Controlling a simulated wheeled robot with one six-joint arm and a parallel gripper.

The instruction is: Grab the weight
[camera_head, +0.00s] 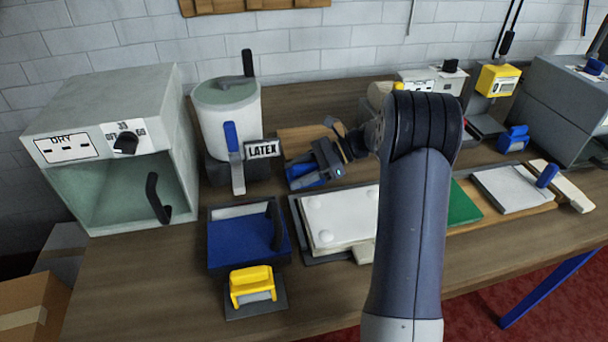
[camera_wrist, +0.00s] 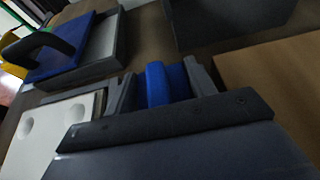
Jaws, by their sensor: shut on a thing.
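My gripper (camera_head: 318,165) is at the back middle of the bench, in front of a wooden board and to the right of the LATEX pot. It is shut on a blue thing (camera_head: 308,181) that sits low between its fingers. In the wrist view the same blue thing (camera_wrist: 156,84) shows between the two grey fingers (camera_wrist: 155,92). I cannot tell for sure that it is the weight. Its lower part is hidden, and I cannot tell whether it touches the bench.
The LATEX pot (camera_head: 227,115) stands left of my gripper. A blue-topped box with a black handle (camera_head: 235,242), a yellow-handled block (camera_head: 252,285) and a white pad (camera_head: 340,215) lie in front. A grey oven (camera_head: 110,95) stands at left. The bench's front left is clear.

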